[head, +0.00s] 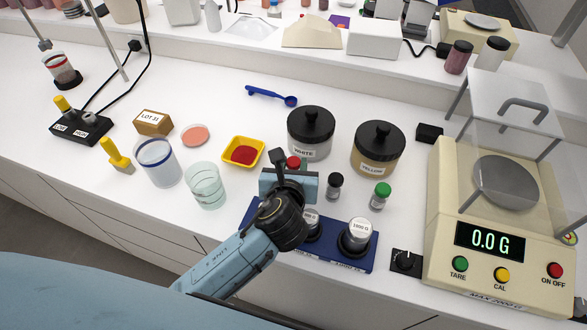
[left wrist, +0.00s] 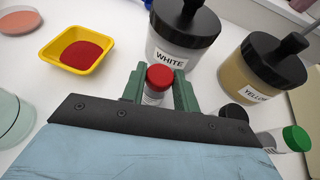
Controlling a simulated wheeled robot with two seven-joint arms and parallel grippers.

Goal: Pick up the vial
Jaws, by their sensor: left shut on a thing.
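A small vial with a red cap (left wrist: 160,76) and a pale labelled body stands between the green fingers of my left gripper (left wrist: 157,92). The fingers are shut on it, one on each side. In the head view only its red cap (head: 293,162) shows clearly; my gripper hides the rest, and I cannot tell whether it touches the table. A black-capped vial (head: 335,187) and a green-capped vial (head: 380,197) stand to the right of the gripper. The green cap also shows in the left wrist view (left wrist: 297,138). My right gripper is not in view.
The WHITE jar (head: 310,133) and YELLOW jar (head: 377,149) stand just behind. A yellow tray of red powder (head: 258,143) and a glass beaker (head: 206,187) are left. A blue weight block (head: 330,256) is in front; a scale (head: 500,262) reading 0.0 G is right.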

